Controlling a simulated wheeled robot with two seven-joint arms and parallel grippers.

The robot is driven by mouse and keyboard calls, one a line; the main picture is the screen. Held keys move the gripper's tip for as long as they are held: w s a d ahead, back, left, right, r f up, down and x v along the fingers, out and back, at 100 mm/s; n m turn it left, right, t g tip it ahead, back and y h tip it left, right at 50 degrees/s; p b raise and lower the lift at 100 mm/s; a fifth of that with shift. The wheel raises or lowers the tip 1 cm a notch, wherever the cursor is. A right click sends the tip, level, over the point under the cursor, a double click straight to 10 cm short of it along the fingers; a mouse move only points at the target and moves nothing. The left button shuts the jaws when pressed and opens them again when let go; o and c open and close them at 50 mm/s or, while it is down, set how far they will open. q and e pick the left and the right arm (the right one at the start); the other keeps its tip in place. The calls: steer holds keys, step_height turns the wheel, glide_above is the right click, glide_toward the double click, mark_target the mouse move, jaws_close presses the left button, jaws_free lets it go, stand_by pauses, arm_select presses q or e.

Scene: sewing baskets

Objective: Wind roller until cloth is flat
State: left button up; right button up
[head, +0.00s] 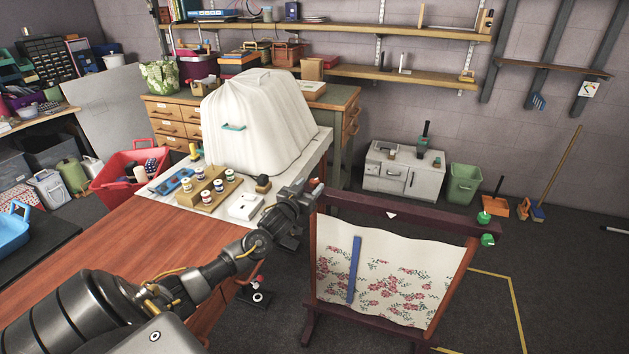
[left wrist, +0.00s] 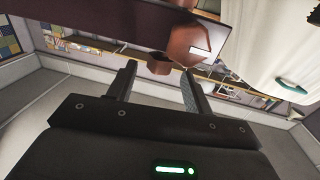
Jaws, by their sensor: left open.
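A floral cloth (head: 395,280) hangs in a dark wooden frame in the head view. Its upper edge is wavy and sags below the frame's top bar (head: 350,205), and a blue strip (head: 353,270) lies upright across its left part. A white triangle mark (head: 391,215) shows on the top bar. Green knobs (head: 485,217) (head: 488,240) sit at the bar's right end. My left gripper (head: 307,190) is open and empty by the bar's left end. In the left wrist view, brown wooden parts (left wrist: 195,42) show beyond the open fingers (left wrist: 158,75); contact cannot be told. My right gripper is out of view.
A workbench (head: 110,245) with spool rack (head: 208,188) and a white-covered bulky object (head: 255,120) stands left of the frame. A red basket (head: 130,170) is behind the bench's left side. Open floor (head: 560,290) lies right of the frame.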

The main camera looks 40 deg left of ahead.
mark_target(314, 180)
arm_select(q)
steer(key=shift+x, duration=1.8)
steer(key=shift+d, duration=0.1)
steer(key=c, duration=1)
steer(key=shift+o, duration=0.2)
steer(key=m+h, duration=0.2)
steer(key=shift+a+h+b, duration=0.2)
steer(key=shift+h+b, duration=0.1)
steer(key=shift+h, duration=0.1)
steer(key=m+h+b, duration=0.1)
steer(key=h, duration=0.1)
steer(key=shift+f+h, duration=0.1)
steer(key=shift+h, duration=0.2)
steer(key=shift+d+m+h, duration=0.15)
steer(key=shift+m+h, duration=0.35)
